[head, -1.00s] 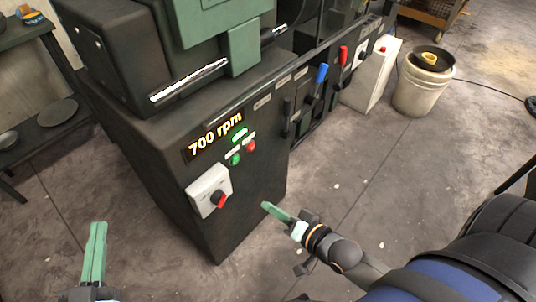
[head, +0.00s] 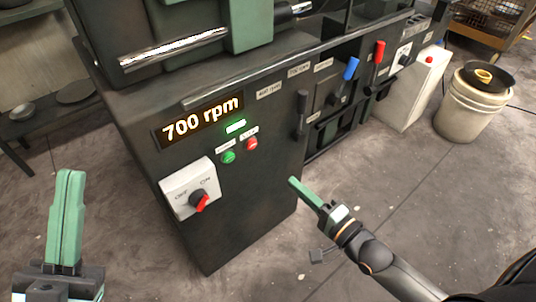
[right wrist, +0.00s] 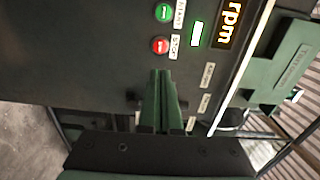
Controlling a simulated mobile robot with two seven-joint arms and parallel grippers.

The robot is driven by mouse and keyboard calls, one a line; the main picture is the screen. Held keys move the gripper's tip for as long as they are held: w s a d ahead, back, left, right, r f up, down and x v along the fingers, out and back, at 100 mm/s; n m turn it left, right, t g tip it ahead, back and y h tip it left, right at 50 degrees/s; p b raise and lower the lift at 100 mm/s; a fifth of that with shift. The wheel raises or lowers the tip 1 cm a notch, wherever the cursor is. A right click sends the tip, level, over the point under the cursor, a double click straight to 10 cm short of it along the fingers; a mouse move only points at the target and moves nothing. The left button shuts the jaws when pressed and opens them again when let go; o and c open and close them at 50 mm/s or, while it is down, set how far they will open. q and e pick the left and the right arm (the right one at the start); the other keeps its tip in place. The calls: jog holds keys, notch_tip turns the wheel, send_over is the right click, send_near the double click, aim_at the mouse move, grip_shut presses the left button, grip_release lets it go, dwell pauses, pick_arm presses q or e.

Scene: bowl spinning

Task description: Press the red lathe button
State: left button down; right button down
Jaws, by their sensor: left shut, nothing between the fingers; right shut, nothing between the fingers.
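The red lathe button (head: 252,143) sits on the dark front panel of the lathe (head: 240,190), just right of a green button (head: 228,157) and below the lit "700 rpm" display (head: 203,119). In the right wrist view the red button (right wrist: 160,45) is beyond the fingertips, slightly left of them, with a "STOP" label beside it. My right gripper (head: 294,182) is shut and empty, lower right of the button in the head view; its closed fingers (right wrist: 161,75) also show in the right wrist view. A gap to the button seems to remain. My left gripper (head: 68,175) is shut and empty at lower left.
A white OFF/ON box with a red rotary knob (head: 199,203) is on the panel's lower left. Black, blue (head: 351,69) and red (head: 379,51) levers stick out to the right. A bucket (head: 467,110) stands at right. The floor before the lathe is clear.

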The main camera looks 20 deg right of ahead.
aim_at(253, 145)
jog(key=shift+w+d, duration=0.1)
jog(key=shift+w, duration=0.1)
dwell(0.3)
jog(key=b+x, duration=0.5)
jog(key=x, duration=0.8)
jog(key=shift+w, duration=0.3)
